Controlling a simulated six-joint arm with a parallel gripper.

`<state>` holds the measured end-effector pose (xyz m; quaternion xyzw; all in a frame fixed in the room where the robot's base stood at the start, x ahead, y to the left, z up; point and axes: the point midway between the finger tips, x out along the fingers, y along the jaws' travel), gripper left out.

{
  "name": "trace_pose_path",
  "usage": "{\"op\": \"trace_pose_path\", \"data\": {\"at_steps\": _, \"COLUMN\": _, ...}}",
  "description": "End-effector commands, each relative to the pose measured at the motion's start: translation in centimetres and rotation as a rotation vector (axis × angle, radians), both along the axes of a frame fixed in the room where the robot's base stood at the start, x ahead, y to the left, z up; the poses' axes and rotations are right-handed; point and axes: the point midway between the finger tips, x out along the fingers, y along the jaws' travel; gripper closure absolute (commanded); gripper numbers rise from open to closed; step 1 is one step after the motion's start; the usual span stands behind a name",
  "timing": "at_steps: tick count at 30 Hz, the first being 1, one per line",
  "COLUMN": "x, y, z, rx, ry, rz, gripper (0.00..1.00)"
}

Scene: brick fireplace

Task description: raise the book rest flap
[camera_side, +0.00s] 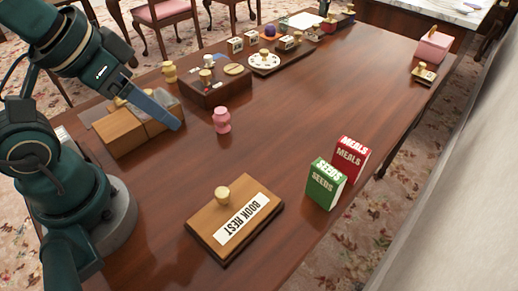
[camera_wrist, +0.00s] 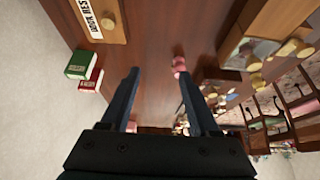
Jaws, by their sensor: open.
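The book rest (camera_side: 205,232) lies flat on the near part of the table in the side view. Its wooden flap is down, with a round brass-coloured knob (camera_side: 222,193) and a white label (camera_side: 243,220) reading BOOK REST. In the wrist view the book rest (camera_wrist: 113,29) is cut off at the top left, and its label shows. My gripper (camera_side: 170,118) is at the upper left in the side view, above the wooden boxes and well away from the book rest. In the wrist view my gripper (camera_wrist: 157,74) has its two fingers apart with nothing between them.
A pink jar (camera_side: 222,120) stands near my gripper. Wooden boxes (camera_side: 118,133) and a dark box (camera_side: 205,95) with small items lie at the left. The table's middle right is clear.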

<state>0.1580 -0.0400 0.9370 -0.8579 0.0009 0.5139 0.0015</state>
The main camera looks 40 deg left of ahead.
Motion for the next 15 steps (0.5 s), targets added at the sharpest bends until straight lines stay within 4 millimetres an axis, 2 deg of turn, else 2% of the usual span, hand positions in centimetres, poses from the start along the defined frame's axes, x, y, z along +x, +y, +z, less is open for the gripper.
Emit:
{"op": "trace_pose_path", "data": {"at_steps": 4, "x": 0.7, "y": -0.1, "z": 0.8, "rx": 0.031, "ry": -0.003, "rz": -0.066, "gripper": 0.39}}
{"op": "trace_pose_path", "data": {"at_steps": 8, "x": 1.8, "y": -1.2, "z": 0.8, "rx": 0.059, "ry": 0.06, "rz": -0.184, "gripper": 0.39}}
{"op": "trace_pose_path", "data": {"at_steps": 15, "x": 3.7, "y": -5.2, "z": -1.3, "rx": 0.116, "ry": 0.239, "rz": -0.474, "gripper": 0.39}}
